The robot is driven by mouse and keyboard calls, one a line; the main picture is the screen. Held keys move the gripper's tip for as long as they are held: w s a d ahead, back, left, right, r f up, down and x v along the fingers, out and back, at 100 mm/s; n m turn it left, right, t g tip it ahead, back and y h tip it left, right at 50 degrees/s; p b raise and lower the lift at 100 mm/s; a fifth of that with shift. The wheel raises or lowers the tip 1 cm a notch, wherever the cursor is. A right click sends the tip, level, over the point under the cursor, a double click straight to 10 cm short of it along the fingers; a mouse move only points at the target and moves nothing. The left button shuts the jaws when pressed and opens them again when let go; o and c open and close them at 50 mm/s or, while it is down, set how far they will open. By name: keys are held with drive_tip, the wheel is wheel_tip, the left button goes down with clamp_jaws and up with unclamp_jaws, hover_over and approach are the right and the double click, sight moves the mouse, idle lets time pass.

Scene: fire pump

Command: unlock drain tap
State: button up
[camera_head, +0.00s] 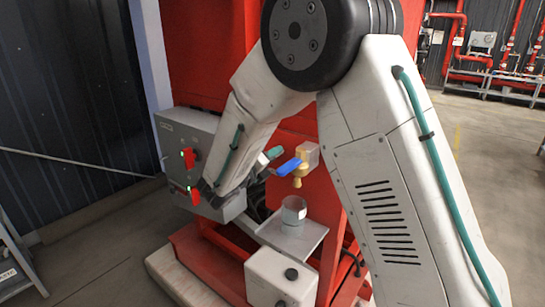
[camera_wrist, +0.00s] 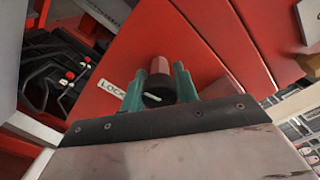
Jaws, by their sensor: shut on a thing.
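The drain tap shows in the head view as a brass body (camera_head: 298,181) with a blue handle (camera_head: 288,167). A pale translucent block (camera_head: 309,152) is at its top. In the wrist view, my gripper (camera_wrist: 159,92) has its green fingers on either side of a short lock cylinder (camera_wrist: 160,67), reddish with a black face and a pale slot mark. It is shut on this cylinder. A white label reading LOCK (camera_wrist: 110,89) is on the red panel beside it. In the head view, my gripper (camera_head: 268,158) is just left of the blue handle, and my arm hides part of the area.
A clear container (camera_head: 293,214) stands below the tap on a grey tray (camera_head: 302,238). A grey control box (camera_head: 180,137) with red switches is at left. A white box (camera_head: 280,280) is in front. Open floor (camera_head: 480,150) lies at right.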

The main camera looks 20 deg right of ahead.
idle(0.4)
drive_tip(key=o, duration=1)
drive_tip(key=shift+v, duration=3.95)
